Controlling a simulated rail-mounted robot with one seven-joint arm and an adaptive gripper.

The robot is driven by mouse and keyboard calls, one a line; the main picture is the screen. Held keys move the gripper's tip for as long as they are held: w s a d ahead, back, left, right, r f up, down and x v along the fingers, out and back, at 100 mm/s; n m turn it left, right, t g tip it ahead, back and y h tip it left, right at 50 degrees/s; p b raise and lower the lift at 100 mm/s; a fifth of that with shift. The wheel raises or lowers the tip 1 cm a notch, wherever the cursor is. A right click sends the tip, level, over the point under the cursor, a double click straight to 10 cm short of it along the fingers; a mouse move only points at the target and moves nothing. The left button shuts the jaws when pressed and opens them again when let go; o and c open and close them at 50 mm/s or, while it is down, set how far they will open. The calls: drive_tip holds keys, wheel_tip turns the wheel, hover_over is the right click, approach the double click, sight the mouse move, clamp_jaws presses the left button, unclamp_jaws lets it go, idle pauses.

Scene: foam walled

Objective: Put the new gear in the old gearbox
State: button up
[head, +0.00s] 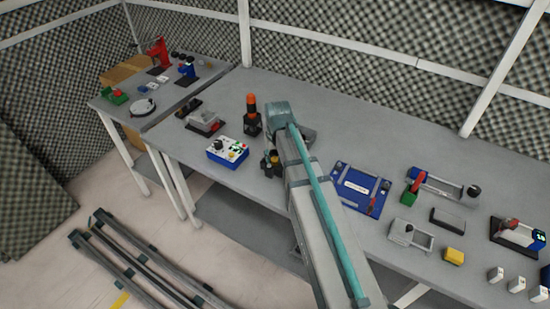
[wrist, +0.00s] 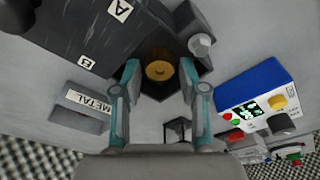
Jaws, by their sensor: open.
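In the wrist view my gripper (wrist: 160,78) is open, with one teal finger on each side of a round brass part (wrist: 159,69), which looks like a gear. The brass part sits in a dark holder, and I cannot tell whether the fingers touch it. A dark box (wrist: 85,35) with white labels A and B is at the upper left; I cannot tell if it is the old gearbox. A grey bolt-like knob (wrist: 200,44) is just right of the brass part. In the head view my arm covers much of this spot, and a small dark and yellow thing (head: 270,163) shows beside it.
A blue and white control box (head: 228,150) is close by on the left; it also shows in the wrist view (wrist: 255,98). A block labelled METAL (wrist: 82,106) lies left of my fingers. A black and orange post (head: 252,115) stands behind. A blue tray (head: 345,185) is to the right.

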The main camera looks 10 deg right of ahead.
wheel_tip(320, 180, up, 11)
drive_tip(key=s+b, duration=0.1)
drive_tip(key=shift+s+b, duration=0.35)
drive_tip(key=shift+r, duration=0.1)
